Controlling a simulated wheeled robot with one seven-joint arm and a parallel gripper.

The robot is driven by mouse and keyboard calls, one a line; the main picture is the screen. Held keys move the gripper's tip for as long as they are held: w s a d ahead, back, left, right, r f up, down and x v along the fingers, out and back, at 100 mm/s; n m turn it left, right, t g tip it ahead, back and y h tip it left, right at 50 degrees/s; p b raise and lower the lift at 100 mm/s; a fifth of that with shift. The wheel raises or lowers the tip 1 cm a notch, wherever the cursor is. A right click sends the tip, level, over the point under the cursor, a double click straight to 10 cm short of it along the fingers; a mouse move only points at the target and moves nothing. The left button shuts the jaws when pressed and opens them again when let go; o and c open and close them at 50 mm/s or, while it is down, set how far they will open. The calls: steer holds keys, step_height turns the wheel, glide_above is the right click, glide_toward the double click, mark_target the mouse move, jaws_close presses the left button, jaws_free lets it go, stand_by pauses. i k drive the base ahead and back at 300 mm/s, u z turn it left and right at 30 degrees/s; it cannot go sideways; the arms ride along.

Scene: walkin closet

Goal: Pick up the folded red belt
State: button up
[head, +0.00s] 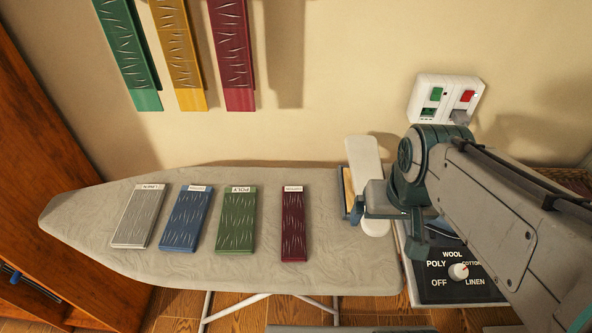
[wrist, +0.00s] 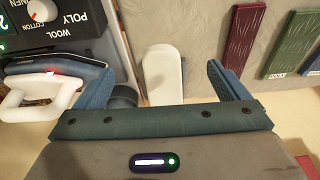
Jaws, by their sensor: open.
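A folded dark red strip (head: 293,225) with a white label at its far end lies flat on the ironing board (head: 330,262), rightmost in a row of folded strips. It appears to be the folded red belt. In the wrist view the red strip (wrist: 244,40) is at the upper right, partly cut off by the top edge. My gripper (head: 362,208) is to the right of it, over the board's right end, and does not touch it. In the wrist view my gripper's jaws (wrist: 172,88) are apart, with nothing held between them.
Green (head: 236,222), blue (head: 186,220) and grey (head: 137,217) folded strips lie to the left. A white paddle-shaped piece (head: 364,165) is near my gripper. A dial panel (head: 455,278) and an iron (wrist: 50,85) are at the right end. Strips hang on the wall.

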mark_target(294, 243)
steer(key=k, duration=1)
steer(key=u, duration=1.1)
steer(key=i, duration=1)
steer(key=z, duration=1.1)
